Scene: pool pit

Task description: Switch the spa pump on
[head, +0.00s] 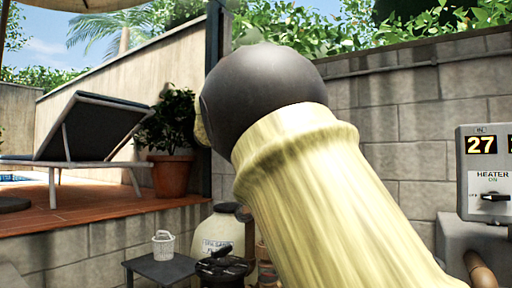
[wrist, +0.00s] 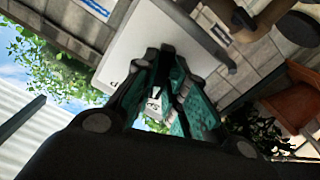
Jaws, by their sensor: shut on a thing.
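In the wrist view, my gripper (wrist: 167,50) has its dark and green fingers brought together against the front of a pale box (wrist: 175,25). It appears shut on a small part at the box face, probably a switch knob; the fingertips hide that part and its position. A dark lever (wrist: 222,58) sticks out at the box's edge. In the head view my arm covers the middle, and the gripper and that box are hidden.
In the head view, a heater panel (head: 485,160) reading 27 hangs at right with a black knob (head: 492,197). A block wall stands behind.

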